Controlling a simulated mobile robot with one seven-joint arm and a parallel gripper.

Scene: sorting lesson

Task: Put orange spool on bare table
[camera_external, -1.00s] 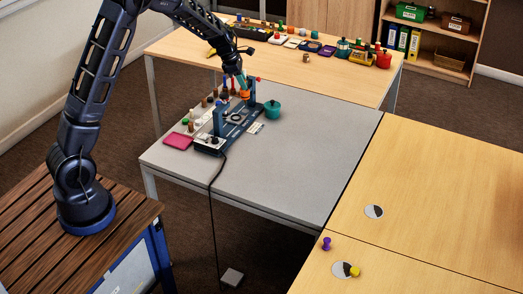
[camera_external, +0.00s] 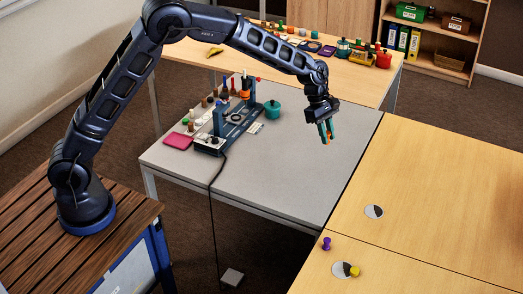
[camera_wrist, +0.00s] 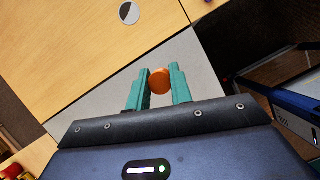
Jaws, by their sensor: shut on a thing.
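My gripper (camera_external: 326,132) is shut on the orange spool (camera_external: 328,139), held in the air above the right part of the grey table (camera_external: 290,180). In the wrist view the spool (camera_wrist: 159,81) shows its round orange end between the teal fingertips (camera_wrist: 160,88). The bare wooden table (camera_external: 440,190) lies to the right of the grey one.
A dark blue device (camera_external: 230,125) stands on the grey table with several small pieces around it. A teal pot (camera_external: 272,109) and a pink pad (camera_external: 178,141) are beside it. The back table (camera_external: 300,75) is crowded. Most of the right table is clear.

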